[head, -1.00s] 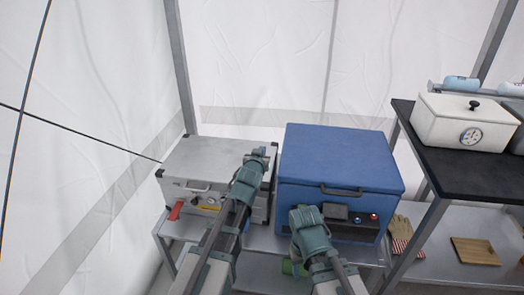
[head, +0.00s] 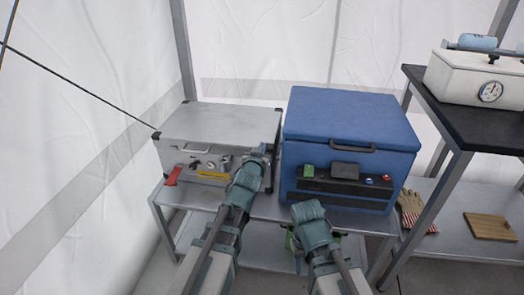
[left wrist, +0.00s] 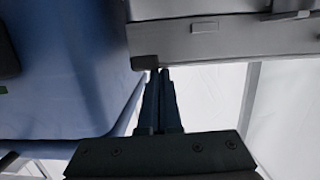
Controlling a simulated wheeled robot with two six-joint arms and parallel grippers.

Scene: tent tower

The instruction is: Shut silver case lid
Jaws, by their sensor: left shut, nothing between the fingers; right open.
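The silver case (head: 215,135) stands at the left of a metal table, and its lid looks flat and down. Its front has a handle, a red tag and a yellow strip. My left gripper (head: 256,158) is shut and empty at the case's right front corner; in the left wrist view the closed fingers (left wrist: 160,75) are close to the corner of the silver case (left wrist: 220,38). Whether they touch it I cannot tell. My right gripper (head: 308,210) is in front of the blue box; its fingers are hard to make out in the head view.
A blue box (head: 350,120) stands just right of the silver case, with a narrow gap between them. A dark-topped table (head: 490,128) at right bears a white box with a dial (head: 478,78). A glove (head: 411,205) and wooden board (head: 490,226) lie on a lower shelf.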

